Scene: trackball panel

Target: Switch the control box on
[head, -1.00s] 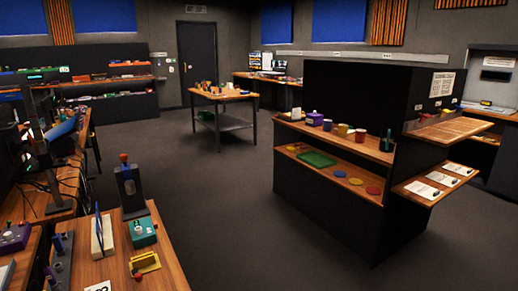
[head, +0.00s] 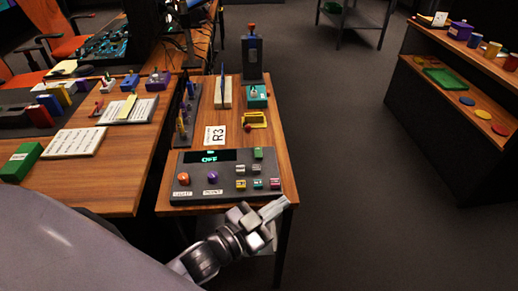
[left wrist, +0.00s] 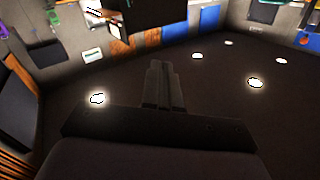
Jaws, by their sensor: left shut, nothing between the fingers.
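The control box (head: 212,190) is a dark panel on the near end of a wooden bench in the head view. Its display (head: 209,156) reads OFF in green. On its face are an orange knob (head: 184,178), a purple knob (head: 213,177), a green block-shaped control (head: 258,153) and several small coloured buttons at its right. My left gripper (head: 280,205) is at the bench's front right corner, just right of and nearer than the box, shut and empty. In the left wrist view its closed fingers (left wrist: 163,88) point away over dark surroundings. My right gripper is not in view.
A card marked R3 (head: 214,135), a yellow bracket (head: 255,120), a teal box (head: 257,97) and a dark upright stand (head: 252,58) are behind the control box. Another bench (head: 110,185) adjoins at left. The floor at right (head: 345,150) is clear up to a black shelf unit (head: 430,110).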

